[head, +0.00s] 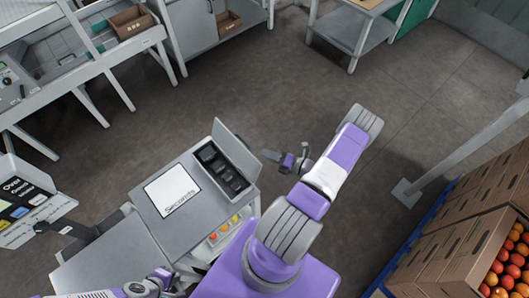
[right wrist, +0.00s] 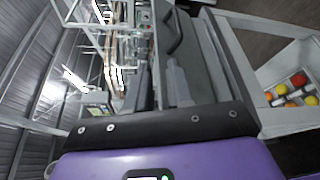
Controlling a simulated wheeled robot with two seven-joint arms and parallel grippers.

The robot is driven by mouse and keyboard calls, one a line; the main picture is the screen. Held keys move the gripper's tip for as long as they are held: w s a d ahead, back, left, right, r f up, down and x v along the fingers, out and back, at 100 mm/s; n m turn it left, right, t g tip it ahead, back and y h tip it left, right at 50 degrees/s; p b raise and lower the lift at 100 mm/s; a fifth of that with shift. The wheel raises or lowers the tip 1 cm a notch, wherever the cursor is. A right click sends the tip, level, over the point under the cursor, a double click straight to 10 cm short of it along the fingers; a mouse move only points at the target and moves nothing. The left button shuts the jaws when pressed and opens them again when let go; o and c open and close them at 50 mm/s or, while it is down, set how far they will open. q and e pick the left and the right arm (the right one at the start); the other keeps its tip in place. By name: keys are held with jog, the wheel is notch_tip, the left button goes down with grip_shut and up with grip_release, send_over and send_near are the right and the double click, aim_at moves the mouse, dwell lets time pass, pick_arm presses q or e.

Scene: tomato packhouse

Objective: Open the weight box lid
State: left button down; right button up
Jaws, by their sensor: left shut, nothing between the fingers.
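The weight box (head: 222,172) is a grey case at the right end of the bench, with several dark weights in its dark inside. Its grey lid (head: 236,150) stands raised along the far right edge, so the inside shows. My right gripper (head: 269,156) is just to the right of the lid, with a small gap seen from above. In the right wrist view its two fingers (right wrist: 158,88) stand apart, and I see nothing clearly held between them. My left gripper (head: 163,276) is low at the front left of the bench, shut and empty.
A white "Seconds" sheet (head: 172,190) lies on the bench left of the box. Coloured fruit (head: 222,230) sits in a front compartment. A sign stand (head: 25,200) is at the left. Cartons of tomatoes (head: 505,255) stand at the right. The floor beyond is clear.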

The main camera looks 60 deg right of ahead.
jog(key=shift+s+d+r, duration=0.1)
jog(key=shift+s+r, duration=0.05)
jog(key=shift+s, duration=0.7)
jog(key=shift+s, duration=0.1)
